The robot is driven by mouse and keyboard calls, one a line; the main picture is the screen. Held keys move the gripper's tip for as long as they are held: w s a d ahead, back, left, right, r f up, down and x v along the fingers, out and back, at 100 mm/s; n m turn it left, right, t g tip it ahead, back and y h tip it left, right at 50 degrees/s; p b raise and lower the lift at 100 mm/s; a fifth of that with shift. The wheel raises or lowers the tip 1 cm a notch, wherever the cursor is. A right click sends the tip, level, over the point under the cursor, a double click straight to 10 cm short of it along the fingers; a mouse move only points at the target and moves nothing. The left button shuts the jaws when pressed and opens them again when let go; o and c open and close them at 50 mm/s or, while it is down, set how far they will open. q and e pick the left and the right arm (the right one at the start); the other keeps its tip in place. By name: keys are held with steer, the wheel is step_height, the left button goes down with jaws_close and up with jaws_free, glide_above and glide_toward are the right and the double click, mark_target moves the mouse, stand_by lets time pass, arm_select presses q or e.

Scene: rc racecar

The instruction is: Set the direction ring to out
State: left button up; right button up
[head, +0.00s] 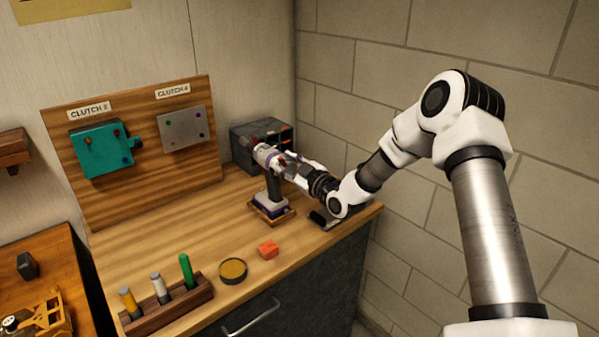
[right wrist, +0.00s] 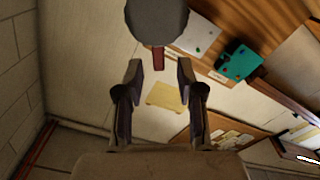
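A power driver (head: 273,178) stands upright on the wooden bench in the head view, its body pointing up-left and its foot in a small wooden stand. My right gripper (head: 284,163) is close to the driver's head, on its right side. In the right wrist view the two fingers of my right gripper (right wrist: 160,70) are apart. A dark grey round part (right wrist: 157,18) with a dark red tab (right wrist: 158,58) below it shows ahead of them. The tab is near the gap between the fingertips. I cannot tell which part is the direction ring, or its setting. My left gripper is not in view.
A wooden board (head: 60,138) holds a teal plate (head: 103,150) under "CLUTCH 2" and a grey plate (head: 181,128) under "CLUTCH 4". A dark drawer box (head: 245,135) stands behind the driver. An orange block (head: 267,249), round tin (head: 233,271) and rack (head: 170,308) are in front.

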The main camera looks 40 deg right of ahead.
steer(key=s, duration=0.8)
steer(key=shift+s+d, duration=0.4)
